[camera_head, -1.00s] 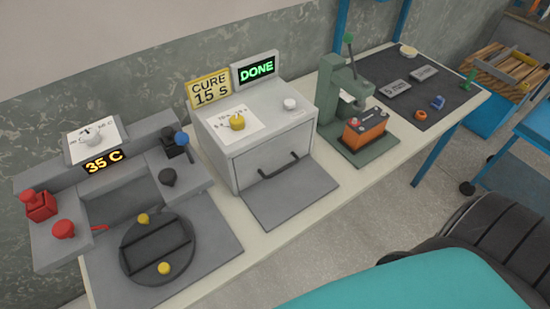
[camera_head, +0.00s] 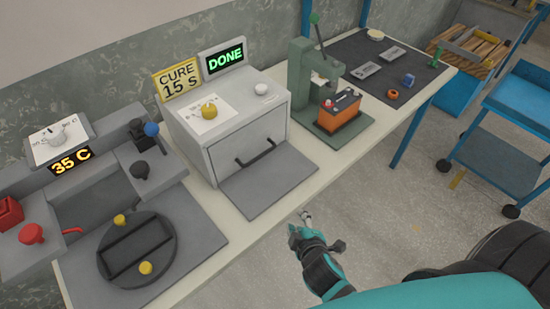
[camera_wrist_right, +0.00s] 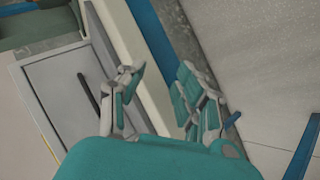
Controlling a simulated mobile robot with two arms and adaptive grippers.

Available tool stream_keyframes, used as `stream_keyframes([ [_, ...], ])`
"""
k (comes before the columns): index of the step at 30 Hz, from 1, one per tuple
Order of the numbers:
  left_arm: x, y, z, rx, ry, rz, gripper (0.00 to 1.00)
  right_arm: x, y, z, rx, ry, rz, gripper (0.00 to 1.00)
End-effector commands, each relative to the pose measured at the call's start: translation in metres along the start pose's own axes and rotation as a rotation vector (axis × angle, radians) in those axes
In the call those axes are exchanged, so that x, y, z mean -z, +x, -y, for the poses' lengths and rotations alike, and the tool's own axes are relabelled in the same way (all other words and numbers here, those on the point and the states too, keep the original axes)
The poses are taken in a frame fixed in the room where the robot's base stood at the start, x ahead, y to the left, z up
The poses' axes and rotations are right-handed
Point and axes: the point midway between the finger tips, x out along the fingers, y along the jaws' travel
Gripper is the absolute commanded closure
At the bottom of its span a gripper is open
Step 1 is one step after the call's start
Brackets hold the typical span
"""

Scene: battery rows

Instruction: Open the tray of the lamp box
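The lamp box (camera_head: 192,142) is a light grey box on the bench with a yellow knob (camera_head: 209,110) and a white button (camera_head: 261,89) on top. Its front panel (camera_head: 230,148) carries a black bar handle (camera_head: 256,153) and looks flush with the box, so the tray appears shut. The handle also shows in the right wrist view (camera_wrist_right: 88,98). My right gripper (camera_head: 304,213) is in front of the bench edge, to the right of and apart from the handle. In the wrist view its fingers (camera_wrist_right: 160,95) are spread with nothing between them. My left gripper is out of view.
A grey plate (camera_head: 262,188) lies before the lamp box. A "CURE 15 S" sign (camera_head: 178,80) and a green "DONE" display (camera_head: 225,58) stand behind it. A green press (camera_head: 302,78) with an orange battery (camera_head: 338,112) stands to the right, a 35 C station (camera_head: 72,163) to the left.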

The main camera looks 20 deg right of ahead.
Motion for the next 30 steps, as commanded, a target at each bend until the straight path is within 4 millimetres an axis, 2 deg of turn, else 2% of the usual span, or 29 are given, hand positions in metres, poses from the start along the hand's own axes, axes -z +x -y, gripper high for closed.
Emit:
stream_keyframes([
  [1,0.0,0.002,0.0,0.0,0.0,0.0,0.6,0.007,-0.007,-0.017,-0.044,-0.023,-0.014,0.66],
  [3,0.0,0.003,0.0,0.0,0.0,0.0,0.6,0.018,-0.015,-0.035,-0.105,-0.088,-0.037,0.66],
  [12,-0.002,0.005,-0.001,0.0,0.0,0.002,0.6,0.079,-0.035,-0.064,-0.358,-0.519,-0.203,0.66],
  [16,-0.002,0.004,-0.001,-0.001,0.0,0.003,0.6,0.092,-0.038,-0.068,-0.402,-0.598,-0.229,0.66],
  [22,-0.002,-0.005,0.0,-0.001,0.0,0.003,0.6,0.102,-0.015,-0.079,-0.406,-0.599,-0.231,0.66],
  [30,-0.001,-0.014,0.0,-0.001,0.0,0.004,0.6,0.121,0.039,-0.096,-0.404,-0.596,-0.229,0.66],
])
